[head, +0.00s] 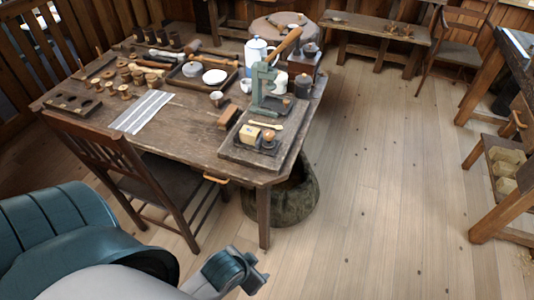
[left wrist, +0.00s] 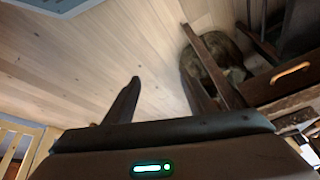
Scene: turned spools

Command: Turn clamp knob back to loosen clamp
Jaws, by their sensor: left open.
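A green clamp-like frame (head: 266,92) stands upright on a dark wooden board (head: 240,154) at the right end of the table. Its knob is too small to make out for certain, and I cannot tell how tight the clamp is. A small brown rounded piece (head: 269,136) and a light wooden block (head: 249,136) sit on the front of the board. My left gripper (head: 262,272) is low in the head view, over the floor and well apart from the table. In the left wrist view its fingers (left wrist: 164,95) are spread with nothing between them. My right gripper is out of view.
The wooden table (head: 190,150) carries spools, tools, a tray and a white-blue pot (head: 256,52). A chair (head: 100,160) stands at its front left. The floor (head: 390,190) to the right is clear.

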